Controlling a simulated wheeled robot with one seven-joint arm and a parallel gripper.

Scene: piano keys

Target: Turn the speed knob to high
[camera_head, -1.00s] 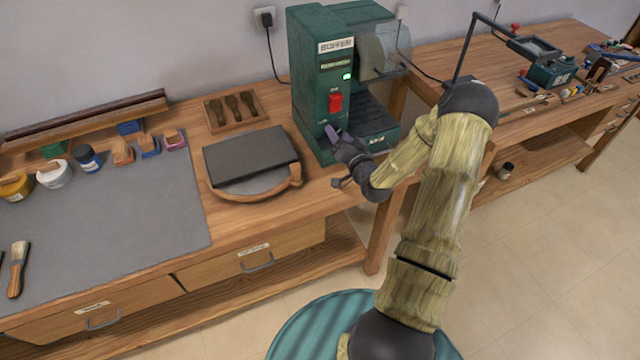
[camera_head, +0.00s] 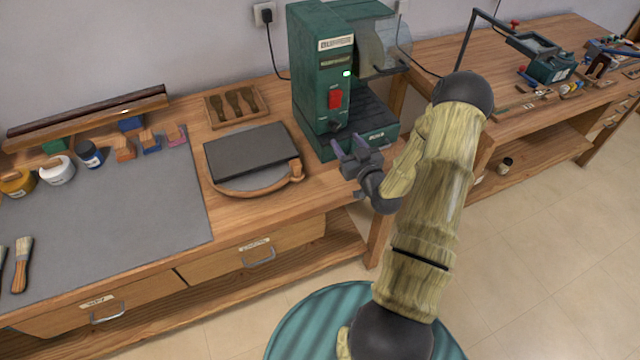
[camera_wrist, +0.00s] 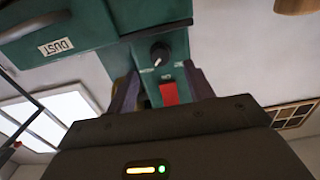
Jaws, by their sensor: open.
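The green buffer machine (camera_head: 319,80) stands on the bench with a red switch (camera_head: 335,99) on its front. The speed knob (camera_head: 335,127) is a small dark knob below the switch. In the wrist view, the knob (camera_wrist: 160,54) is black and round, with a white pointer mark toward the lower left of the picture. Small labels beside it are too small to read. My gripper (camera_head: 347,143) is open and empty in front of the knob, apart from it. In the wrist view its two purple fingers (camera_wrist: 161,88) stand either side of the red switch.
A dark pad (camera_head: 250,156) lies left of the machine, with a wooden tool tray (camera_head: 234,122) behind it. The machine has a clear shield (camera_head: 385,48). A drawer marked DUST (camera_wrist: 58,32) shows in the wrist view. Paint jars stand farther left.

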